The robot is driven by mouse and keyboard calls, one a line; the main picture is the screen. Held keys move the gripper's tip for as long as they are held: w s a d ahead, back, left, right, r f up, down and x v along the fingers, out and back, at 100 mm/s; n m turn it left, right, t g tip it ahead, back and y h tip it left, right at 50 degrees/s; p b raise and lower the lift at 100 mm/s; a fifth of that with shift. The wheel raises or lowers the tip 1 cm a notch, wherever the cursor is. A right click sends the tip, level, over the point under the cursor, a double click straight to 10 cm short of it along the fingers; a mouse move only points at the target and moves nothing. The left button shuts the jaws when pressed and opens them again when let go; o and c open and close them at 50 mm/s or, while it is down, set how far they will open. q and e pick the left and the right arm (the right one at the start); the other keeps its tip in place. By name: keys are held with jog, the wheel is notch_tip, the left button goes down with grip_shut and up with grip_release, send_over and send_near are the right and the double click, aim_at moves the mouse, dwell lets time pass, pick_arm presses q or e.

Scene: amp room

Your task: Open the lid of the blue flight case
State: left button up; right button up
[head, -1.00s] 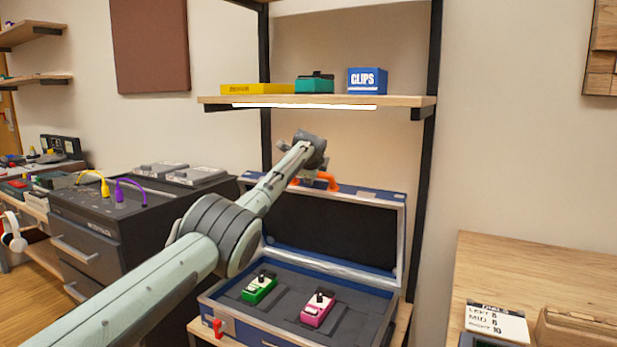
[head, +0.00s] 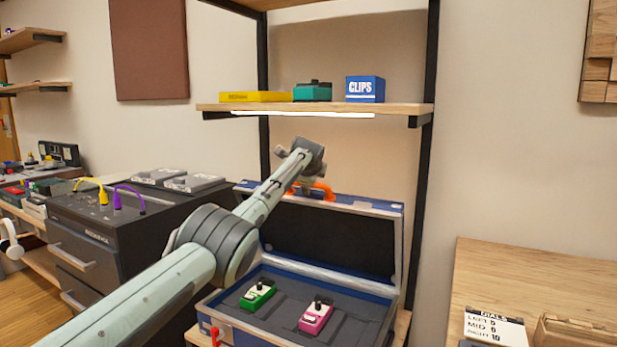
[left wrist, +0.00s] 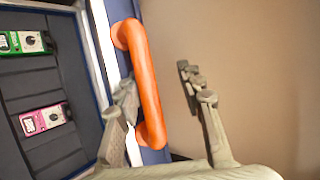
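The blue flight case (head: 222,312) stands with its lid (head: 378,207) raised steeply, showing the dark lining. An orange handle (head: 322,191) is on the lid's top edge. My left arm reaches across to that edge, and its links partly hide the lid. In the left wrist view, the spread fingers of my left gripper (left wrist: 158,80) are on either side of the orange handle (left wrist: 145,75). One finger is close to the handle on the case side; the other is clearly apart from it. My right gripper is not in view.
A green pedal (head: 257,295) and a pink pedal (head: 316,315) lie in the case. A shelf (head: 410,110) with boxes hangs above, between black uprights. A dark drawer unit (head: 95,240) stands left. A wooden table (head: 540,275) stands right, across a gap.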

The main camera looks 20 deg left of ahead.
pick_arm(q)
jog(key=v, duration=1.2)
jog(key=shift+w, duration=0.1)
